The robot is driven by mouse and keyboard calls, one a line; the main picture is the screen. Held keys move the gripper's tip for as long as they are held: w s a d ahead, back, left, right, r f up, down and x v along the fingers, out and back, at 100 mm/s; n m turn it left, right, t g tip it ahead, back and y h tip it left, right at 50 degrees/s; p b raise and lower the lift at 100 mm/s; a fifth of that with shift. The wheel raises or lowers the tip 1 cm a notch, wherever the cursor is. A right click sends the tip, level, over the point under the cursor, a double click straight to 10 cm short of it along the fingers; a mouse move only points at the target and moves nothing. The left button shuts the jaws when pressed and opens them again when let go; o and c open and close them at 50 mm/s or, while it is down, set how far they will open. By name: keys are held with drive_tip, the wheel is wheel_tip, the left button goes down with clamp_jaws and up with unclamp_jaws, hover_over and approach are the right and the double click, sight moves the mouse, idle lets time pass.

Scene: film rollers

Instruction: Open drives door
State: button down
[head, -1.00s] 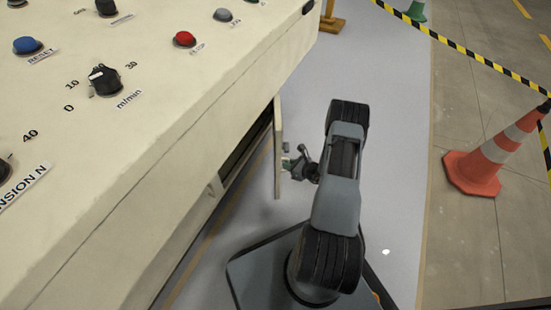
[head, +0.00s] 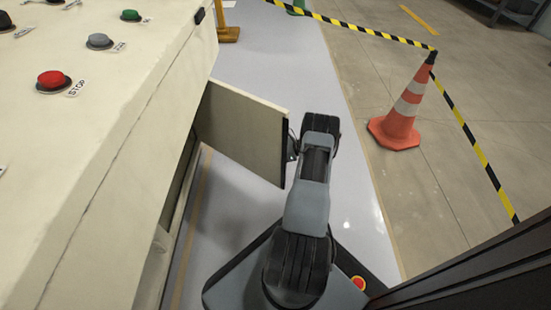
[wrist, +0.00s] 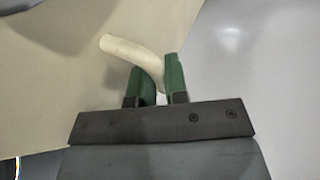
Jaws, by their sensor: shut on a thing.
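The drives door (head: 243,128) is a cream panel on the side of the cream machine cabinet (head: 110,160). It stands swung out from the cabinet, with a dark opening behind it. In the wrist view the door's face (wrist: 60,80) fills the left side, and a curved cream handle (wrist: 135,55) sticks out from it. My gripper (wrist: 157,85) has green fingers shut on the lower part of this handle. In the head view my gripper (head: 292,150) is at the door's outer edge, mostly hidden by my arm and the door.
An orange and white cone (head: 404,110) stands to the right, with black and yellow tape (head: 475,145) running from it. A dark frame (head: 470,270) crosses the lower right. Grey floor (head: 350,200) right of my arm is clear.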

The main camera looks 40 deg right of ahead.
drive_tip(key=shift+w+d, duration=0.25)
drive_tip(key=shift+w, duration=0.05)
drive_tip(key=shift+r, duration=0.1)
drive_tip(key=c, duration=1.3)
unclamp_jaws()
drive_tip(key=shift+w, duration=0.15)
drive_tip(key=shift+c, duration=0.2)
drive_tip(key=shift+o, duration=0.9)
drive_tip(key=shift+d, duration=0.1)
drive_tip(key=shift+s, duration=0.2)
drive_tip(key=p+v, duration=0.3)
drive_tip(key=v, duration=1)
drive_tip(key=shift+s+d+p, duration=0.2)
drive_tip(key=shift+d+p, duration=0.1)
drive_tip(key=shift+d, duration=0.05)
drive_tip(key=shift+r, duration=0.1)
